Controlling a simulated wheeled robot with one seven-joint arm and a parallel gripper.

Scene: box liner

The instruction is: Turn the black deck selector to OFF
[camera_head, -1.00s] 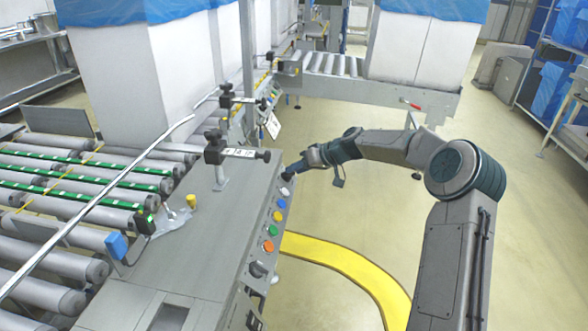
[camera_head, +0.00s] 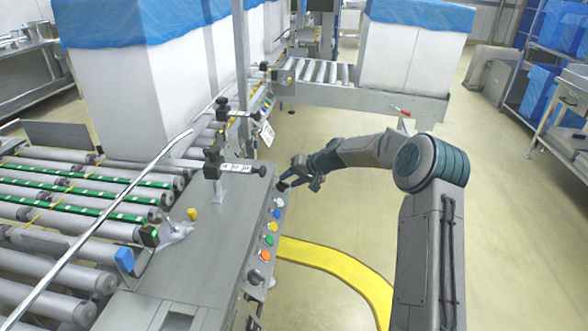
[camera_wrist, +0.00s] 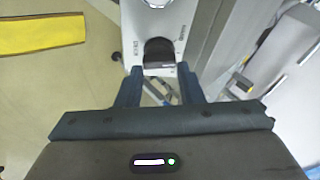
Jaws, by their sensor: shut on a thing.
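The black deck selector (camera_wrist: 159,48) is a dark knob on a light panel face in the wrist view, with small lettering beside it. My gripper (camera_wrist: 159,72) is shut on it, one finger at each side of the knob. In the head view my gripper (camera_head: 285,185) is at the far end of the button row on the grey console (camera_head: 215,235). The knob is mostly hidden there, and I cannot read which position it points to.
White, blue, yellow, green and orange buttons (camera_head: 266,255) run along the console edge. A second black knob (camera_head: 255,277) is at its near end. A yellow floor stripe (camera_head: 325,256) curves past the console. Roller conveyors (camera_head: 60,205) fill the left. Open floor lies right.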

